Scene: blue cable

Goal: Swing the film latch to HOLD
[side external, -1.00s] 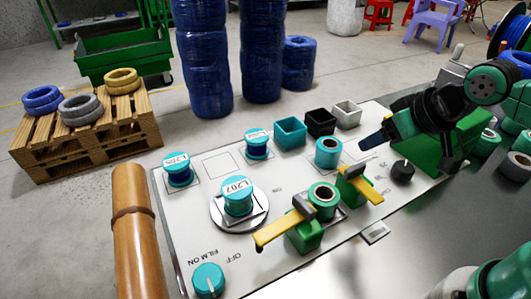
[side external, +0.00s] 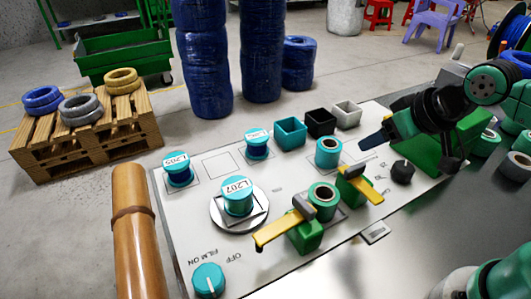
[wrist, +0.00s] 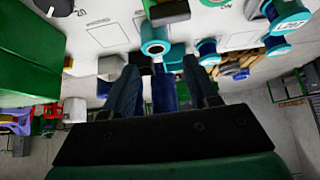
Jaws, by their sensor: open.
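Two yellow lever arms with grey heads sit on green blocks on the white panel. The near yellow lever (side external: 274,233) points to the lower left, and the far yellow lever (side external: 366,190) points to the lower right. A teal ring-topped spool (side external: 323,196) stands between them. I cannot tell which lever is the film latch, and no HOLD label is readable. My gripper (side external: 412,153) is above the panel's right part, open and empty, apart from both levers. In the wrist view my gripper (wrist: 160,66) shows its two fingers spread with nothing between them.
A black knob (side external: 402,171) stands below my gripper. A teal dial (side external: 208,281) is by the FILM ON and OFF labels. A spool marked L207 (side external: 238,196) sits on a round plate. Teal, black and grey bins (side external: 290,131) line the back. A green block (side external: 460,140) is at right.

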